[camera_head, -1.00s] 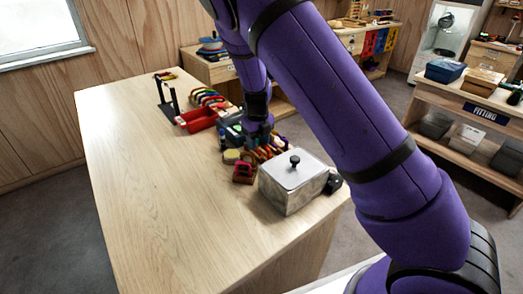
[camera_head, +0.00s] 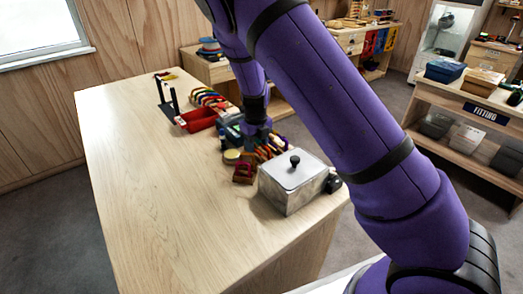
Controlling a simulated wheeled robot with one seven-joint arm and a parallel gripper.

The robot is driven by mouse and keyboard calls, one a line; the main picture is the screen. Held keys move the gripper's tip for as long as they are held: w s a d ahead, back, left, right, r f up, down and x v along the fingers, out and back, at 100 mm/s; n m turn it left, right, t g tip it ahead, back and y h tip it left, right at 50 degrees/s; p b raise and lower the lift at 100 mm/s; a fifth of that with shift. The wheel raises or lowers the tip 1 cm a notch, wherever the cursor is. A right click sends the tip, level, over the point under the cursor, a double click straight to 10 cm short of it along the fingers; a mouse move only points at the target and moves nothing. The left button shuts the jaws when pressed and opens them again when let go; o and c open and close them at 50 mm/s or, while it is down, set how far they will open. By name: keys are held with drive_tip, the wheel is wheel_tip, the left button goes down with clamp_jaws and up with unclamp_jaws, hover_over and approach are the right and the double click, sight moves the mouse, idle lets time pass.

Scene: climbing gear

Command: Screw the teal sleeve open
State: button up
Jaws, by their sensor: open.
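My gripper (camera_head: 257,138) points down over a row of small colored climbing gear (camera_head: 268,152) near the table's right edge. The gear is packed close around the fingertips. The gripper is open, but its fingers are tiny and partly lost among the gear, and I cannot tell whether they touch anything. I cannot pick out the teal sleeve at this size; the gripper and the crowded pieces may hide it.
A metal box (camera_head: 291,195) with a black-knobbed lid stands in front of the gear. A red bin (camera_head: 199,120) and a black stand (camera_head: 168,104) are farther back. The wooden table (camera_head: 165,200) is bare at left.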

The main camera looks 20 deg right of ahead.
drive_tip(key=shift+s+a, duration=0.1)
drive_tip(key=shift+a, duration=0.3)
drive_tip(key=shift+r, duration=1.45)
drive_tip(key=shift+w+d, duration=0.25)
drive_tip(key=shift+d, duration=0.45)
drive_tip(key=shift+f, duration=0.1)
drive_tip(key=shift+s+f, duration=0.1)
drive_tip(key=shift+f, duration=1.25)
